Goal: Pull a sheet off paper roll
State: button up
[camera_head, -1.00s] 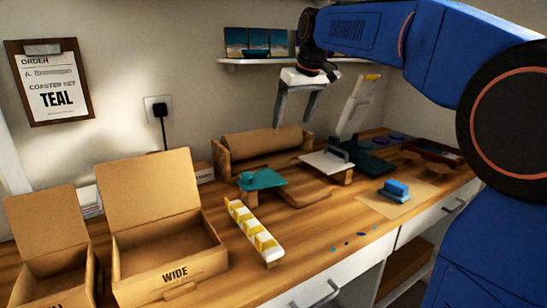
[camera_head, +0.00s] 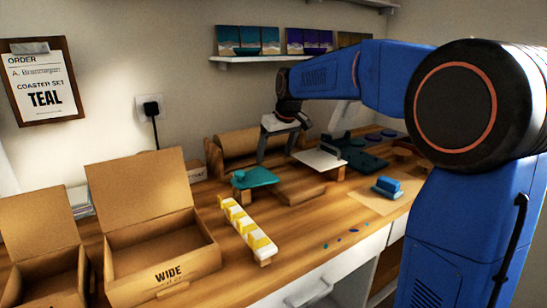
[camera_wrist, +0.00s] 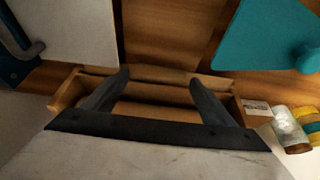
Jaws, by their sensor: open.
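The brown paper roll (camera_head: 236,143) lies in a wooden holder (camera_head: 214,159) against the wall. In the wrist view the paper roll (camera_wrist: 155,112) spans between the holder's wooden ends, with a strip of paper along its edge. My gripper (camera_head: 277,157) is open and points down in front of the roll's right part. In the wrist view my gripper (camera_wrist: 158,78) shows its two fingers apart, over the roll and its paper edge, with nothing between them. I cannot tell whether the fingers touch the paper.
A teal piece (camera_head: 256,177) and a white plate (camera_head: 318,159) stand on raised supports in front of the roll. A white rack with yellow parts (camera_head: 247,226), a WIDE box (camera_head: 160,255) and a blue block (camera_head: 388,184) share the bench. Pictures stand on a shelf (camera_head: 245,59).

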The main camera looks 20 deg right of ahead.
jog(key=shift+x, duration=1)
jog(key=shift+r, duration=0.1)
jog(key=c, duration=1.2)
jog(key=s+d, duration=0.1)
jog(key=s, duration=0.4)
jog(key=s+d, duration=0.2)
jog(key=s, duration=0.4)
jog(key=s+d, duration=0.2)
jog(key=s, duration=0.3)
jog(key=shift+s+d, duration=0.15)
jog(key=shift+s, duration=0.1)
jog(key=shift+c, duration=0.3)
jog(key=o, duration=1.3)
jog(key=shift+s, duration=0.1)
jog(key=shift+c, duration=0.2)
jog(key=v, duration=1.7)
jog(key=shift+r, duration=0.15)
jog(key=shift+s, duration=0.1)
